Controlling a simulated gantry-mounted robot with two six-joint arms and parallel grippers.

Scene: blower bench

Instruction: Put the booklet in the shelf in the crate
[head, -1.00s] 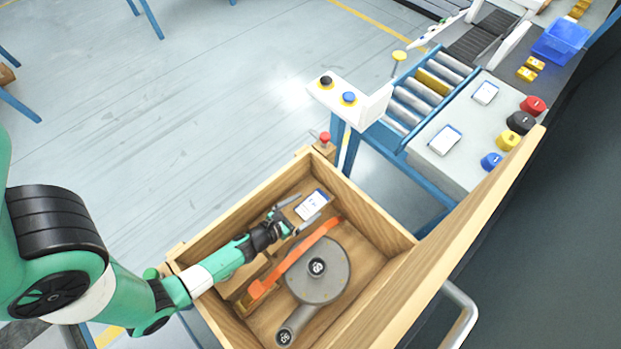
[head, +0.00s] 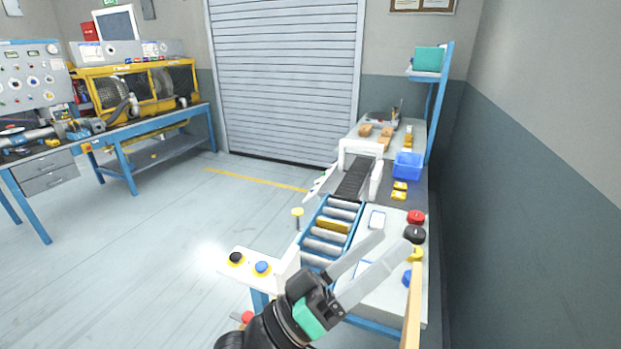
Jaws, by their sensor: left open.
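My left gripper (head: 394,243) is raised in front of the bench, its two long grey fingers apart. I see nothing held between them. A white card-like booklet (head: 377,220) with blue edging lies on the bench's grey top. A second one (head: 363,269) lies nearer and is partly hidden behind the fingers. Only a wooden edge of the crate (head: 411,315) shows at the bottom right. The crate's inside and its contents are out of view. My right gripper is not in view.
The bench has a roller conveyor (head: 327,235), a blue bin (head: 408,166) and red (head: 415,217), black (head: 414,234) and yellow knobs along its right side. A white button box (head: 250,262) stands at the front left. The floor to the left is clear.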

